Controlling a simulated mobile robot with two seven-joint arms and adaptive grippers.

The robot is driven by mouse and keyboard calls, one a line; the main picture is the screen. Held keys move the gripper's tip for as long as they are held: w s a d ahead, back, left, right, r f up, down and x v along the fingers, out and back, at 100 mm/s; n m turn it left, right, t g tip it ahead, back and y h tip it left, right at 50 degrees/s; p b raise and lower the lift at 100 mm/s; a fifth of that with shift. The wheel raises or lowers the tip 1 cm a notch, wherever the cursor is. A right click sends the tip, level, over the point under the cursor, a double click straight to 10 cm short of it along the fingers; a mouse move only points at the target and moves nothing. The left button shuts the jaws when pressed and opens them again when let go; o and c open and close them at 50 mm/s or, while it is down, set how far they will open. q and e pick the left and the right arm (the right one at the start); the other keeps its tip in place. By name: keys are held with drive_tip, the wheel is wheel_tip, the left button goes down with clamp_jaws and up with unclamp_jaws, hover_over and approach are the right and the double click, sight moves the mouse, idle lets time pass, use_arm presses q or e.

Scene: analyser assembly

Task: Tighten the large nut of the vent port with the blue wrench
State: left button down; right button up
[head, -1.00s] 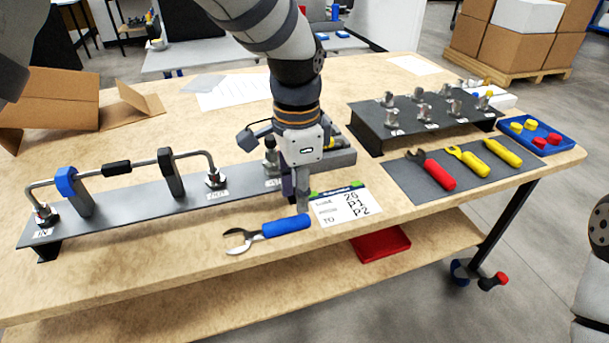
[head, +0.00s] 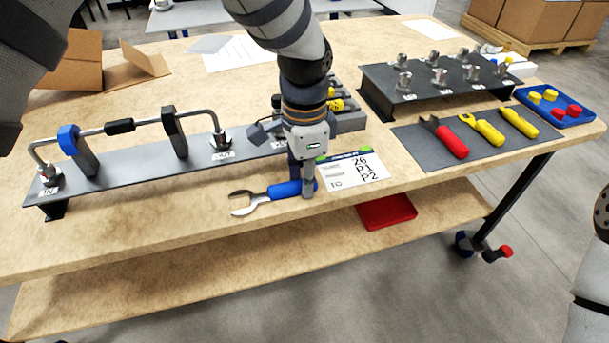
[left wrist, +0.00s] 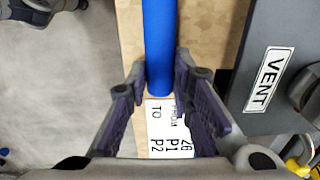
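The blue wrench (head: 285,190) lies on the wooden table near its front edge, its grey open jaw (head: 243,203) pointing left. My left gripper (head: 301,185) is pointed down at the handle end. In the left wrist view the blue handle (left wrist: 158,45) reaches between the fingertips of the left gripper (left wrist: 163,92), which stand open with gaps on both sides. The VENT label (left wrist: 266,80) is on the dark plate at right in that view, with a metal fitting partly cut off beside it. In the head view my arm mostly hides the vent port. My right gripper is out of view.
A printed card (head: 352,172) lies right of the gripper. The dark rail (head: 130,178) with a bent pipe stands behind the wrench. Red and yellow tools lie on a dark mat (head: 408,137), beside a blue tray (head: 578,118). A red bin (head: 388,211) sits on the lower shelf.

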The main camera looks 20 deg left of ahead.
use_arm(q)
drive_tip(key=shift+w+d+r+p, duration=0.15)
drive_tip(key=shift+d+r+p, duration=0.1)
drive_tip(key=shift+r, duration=0.8)
drive_tip(key=shift+w+d+r+p, duration=0.1)
drive_tip(key=shift+d+r+p, duration=0.1)
drive_tip(key=shift+r, duration=0.8)
drive_tip(key=shift+w+d+r+p, duration=0.15)
drive_tip(key=shift+r+p, duration=0.1)
drive_tip(key=shift+r, duration=0.8)
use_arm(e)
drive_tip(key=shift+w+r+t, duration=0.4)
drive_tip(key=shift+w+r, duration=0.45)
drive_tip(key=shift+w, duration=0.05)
use_arm(q)
drive_tip(key=shift+f, duration=0.1)
